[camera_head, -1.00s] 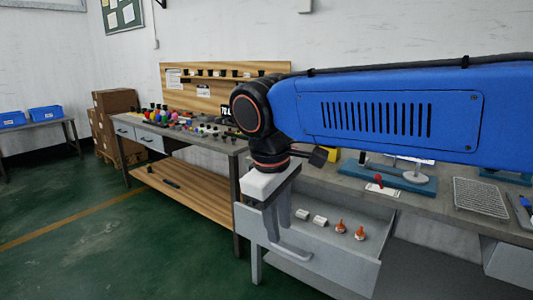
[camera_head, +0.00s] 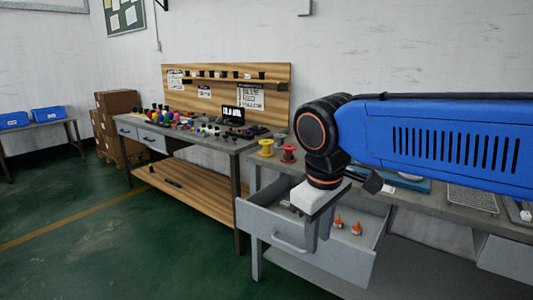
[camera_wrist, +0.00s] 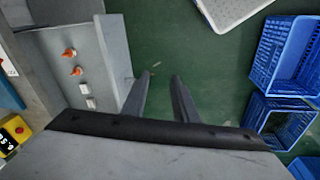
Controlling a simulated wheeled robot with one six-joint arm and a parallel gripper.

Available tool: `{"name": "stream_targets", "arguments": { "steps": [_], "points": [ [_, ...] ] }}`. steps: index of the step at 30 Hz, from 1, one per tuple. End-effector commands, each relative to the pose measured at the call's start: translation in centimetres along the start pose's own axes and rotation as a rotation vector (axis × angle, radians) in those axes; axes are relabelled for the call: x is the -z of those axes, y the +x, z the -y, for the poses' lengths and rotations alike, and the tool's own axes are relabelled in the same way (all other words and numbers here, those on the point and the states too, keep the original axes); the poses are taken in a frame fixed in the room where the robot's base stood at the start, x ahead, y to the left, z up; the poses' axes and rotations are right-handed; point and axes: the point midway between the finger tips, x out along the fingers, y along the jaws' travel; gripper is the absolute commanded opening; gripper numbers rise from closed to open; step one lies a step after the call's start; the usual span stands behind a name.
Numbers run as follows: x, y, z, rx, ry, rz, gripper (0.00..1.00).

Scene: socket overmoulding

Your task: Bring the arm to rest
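My gripper (camera_head: 317,247) hangs fingers down in front of the open drawer in the head view, at the end of my blue arm. In the wrist view its two fingers (camera_wrist: 163,77) stand apart with green floor between them, so it is open and empty. The grey drawer (camera_head: 287,236) is pulled out under the bench and also shows in the wrist view (camera_wrist: 118,45). It holds two orange-and-white parts (camera_head: 356,228) and two white blocks (camera_wrist: 85,89). In the head view my gripper covers part of the drawer.
The grey bench (camera_head: 425,200) runs right, partly behind my arm. A wooden workbench (camera_head: 200,190) with small coloured items stands left. Blue crates (camera_wrist: 282,55) and green floor lie right of the fingers in the wrist view.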

Motion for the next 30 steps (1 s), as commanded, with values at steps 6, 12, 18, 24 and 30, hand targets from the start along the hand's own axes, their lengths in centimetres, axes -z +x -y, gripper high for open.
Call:
{"name": "stream_targets", "arguments": {
  "steps": [6, 12, 18, 24, 30],
  "points": [
    [-5.2, 2.3, -3.0, 0.005, 0.175, -0.052, 0.26],
    [-10.1, 4.7, -4.7, 0.001, 0.343, -0.105, 0.26],
    [-14.7, 7.3, -5.4, -0.013, 0.512, -0.161, 0.26],
    [-18.4, 9.8, -5.4, -0.033, 0.658, -0.211, 0.26],
    [-20.2, 11.1, -5.3, -0.047, 0.734, -0.239, 0.26]
  ]
}}
